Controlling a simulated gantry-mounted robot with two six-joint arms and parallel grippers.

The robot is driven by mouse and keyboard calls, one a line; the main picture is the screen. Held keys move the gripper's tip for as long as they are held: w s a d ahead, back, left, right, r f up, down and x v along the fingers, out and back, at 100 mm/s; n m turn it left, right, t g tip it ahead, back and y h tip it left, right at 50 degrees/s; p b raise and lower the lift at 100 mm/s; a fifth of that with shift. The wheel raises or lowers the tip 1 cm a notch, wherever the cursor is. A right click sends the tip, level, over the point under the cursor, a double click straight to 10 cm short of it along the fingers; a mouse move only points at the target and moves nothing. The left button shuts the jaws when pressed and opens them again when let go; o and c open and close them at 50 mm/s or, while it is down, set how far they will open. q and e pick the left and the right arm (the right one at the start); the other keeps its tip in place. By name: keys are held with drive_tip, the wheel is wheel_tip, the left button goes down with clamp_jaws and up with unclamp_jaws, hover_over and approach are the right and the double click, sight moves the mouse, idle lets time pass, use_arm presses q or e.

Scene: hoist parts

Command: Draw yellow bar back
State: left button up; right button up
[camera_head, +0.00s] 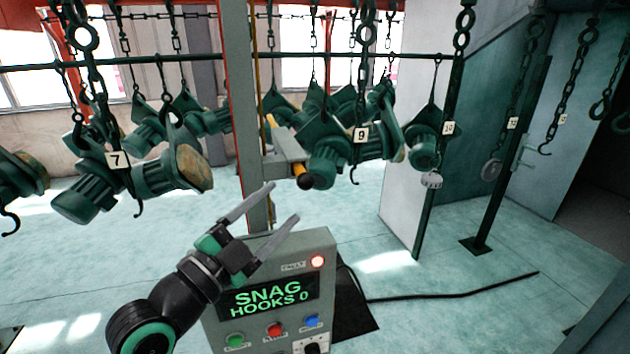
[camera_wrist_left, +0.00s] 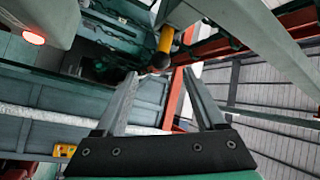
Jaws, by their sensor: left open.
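The yellow bar (camera_head: 299,169) is short, with a black rounded end, and juts from a grey housing on the post in the head view. In the left wrist view the yellow bar (camera_wrist_left: 167,38) shows at the top, its black end just beyond and between my fingertips. My left gripper (camera_head: 284,201) is open and empty, below and left of the bar in the head view. It also shows in the left wrist view (camera_wrist_left: 160,75), its two fingers spread. No contact with the bar is visible. My right gripper is not in view.
A control box (camera_head: 270,300) reading "SNAG HOOKS 0", with a lit red lamp, stands below the left gripper. Green hoist parts hang on chains, including those tagged 7 (camera_head: 118,160) and 9 (camera_head: 361,134), the latter close to the bar. A grey post (camera_head: 245,100) rises behind.

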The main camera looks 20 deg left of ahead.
use_arm(q)
drive_tip(key=x, duration=1.1)
drive_tip(key=shift+w+r+b, duration=0.2)
drive_tip(key=shift+b, duration=0.15)
drive_tip(key=shift+d, duration=0.1)
drive_tip(key=shift+c, duration=0.4)
clamp_jaws()
idle(0.4)
